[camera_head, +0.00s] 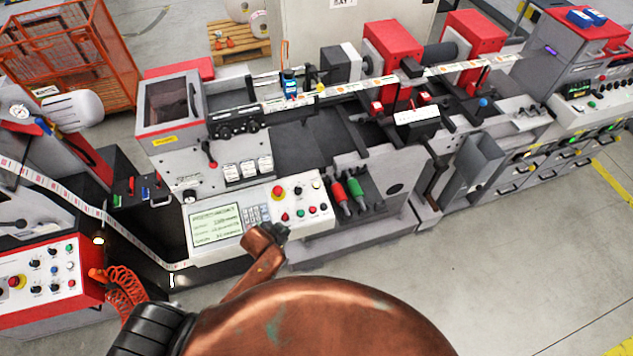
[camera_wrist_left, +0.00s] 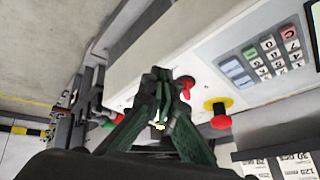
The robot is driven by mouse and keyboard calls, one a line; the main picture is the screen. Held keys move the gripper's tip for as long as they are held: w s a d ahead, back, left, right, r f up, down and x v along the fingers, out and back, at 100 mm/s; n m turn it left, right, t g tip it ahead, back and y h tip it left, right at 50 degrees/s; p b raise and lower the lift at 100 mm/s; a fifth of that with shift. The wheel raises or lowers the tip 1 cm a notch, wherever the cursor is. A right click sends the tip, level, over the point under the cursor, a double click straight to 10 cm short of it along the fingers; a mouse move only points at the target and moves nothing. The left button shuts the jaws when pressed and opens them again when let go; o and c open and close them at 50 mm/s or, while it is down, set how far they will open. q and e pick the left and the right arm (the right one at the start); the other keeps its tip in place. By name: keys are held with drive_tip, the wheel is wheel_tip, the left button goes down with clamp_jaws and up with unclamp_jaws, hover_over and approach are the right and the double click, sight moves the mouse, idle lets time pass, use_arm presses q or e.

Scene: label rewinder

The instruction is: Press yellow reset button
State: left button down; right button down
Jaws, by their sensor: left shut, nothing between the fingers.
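My left gripper (camera_head: 281,231) is over the front edge of the light control panel (camera_head: 232,246), right of its screen and keypad. In the left wrist view the dark fingers (camera_wrist_left: 160,75) come together at the tips with nothing held, pointing at the panel face. A red mushroom button on a yellow base (camera_head: 277,193) is on the panel; it also shows in the wrist view (camera_wrist_left: 218,114), right of the fingers. A red button (camera_wrist_left: 187,85) is partly behind the fingertips. Fingertip contact is unclear.
The panel's screen (camera_head: 215,223) and keypad (camera_head: 257,215) lie left of the buttons. Red and green handled tools (camera_head: 349,192) stick out right of the panel. Another button panel (camera_head: 40,270) stands at the lower left. The floor at the lower right is clear.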

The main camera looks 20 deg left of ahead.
use_arm(q)
drive_tip(key=w+d+r+m, duration=0.1)
drive_tip(key=w, duration=0.3)
drive_tip(key=w+d+r+m+t, duration=0.1)
drive_tip(key=w+d+r, duration=0.1)
drive_tip(key=w, duration=0.2)
drive_tip(key=w+d+r+m+h+p, duration=0.1)
drive_tip(key=w+r+m, duration=0.1)
drive_tip(key=w, duration=0.2)
drive_tip(key=shift+w+d+r+t, duration=0.1)
drive_tip(key=shift+d+r+t, duration=0.15)
drive_tip(key=shift+d+t, duration=0.15)
drive_tip(key=w+d+r+m+t, duration=0.1)
drive_tip(key=w+r+m, duration=0.2)
drive_tip(key=w, duration=0.6)
wheel_tip(320, 180, up, 3)
drive_tip(key=shift+w+d+f+m+h+p, duration=0.2)
drive_tip(key=shift+m+h+p, duration=0.1)
drive_tip(key=shift+m+p, duration=0.1)
drive_tip(key=b, duration=0.7)
hover_over(316, 188)
drive_tip(key=f, duration=0.7)
drive_tip(key=shift+s+d+f, duration=0.1)
drive_tip(key=shift+s, duration=0.1)
drive_tip(key=shift+w+f+b, duration=0.15)
drive_tip(key=shift+f+b, duration=0.3)
drive_tip(key=shift+f, duration=0.25)
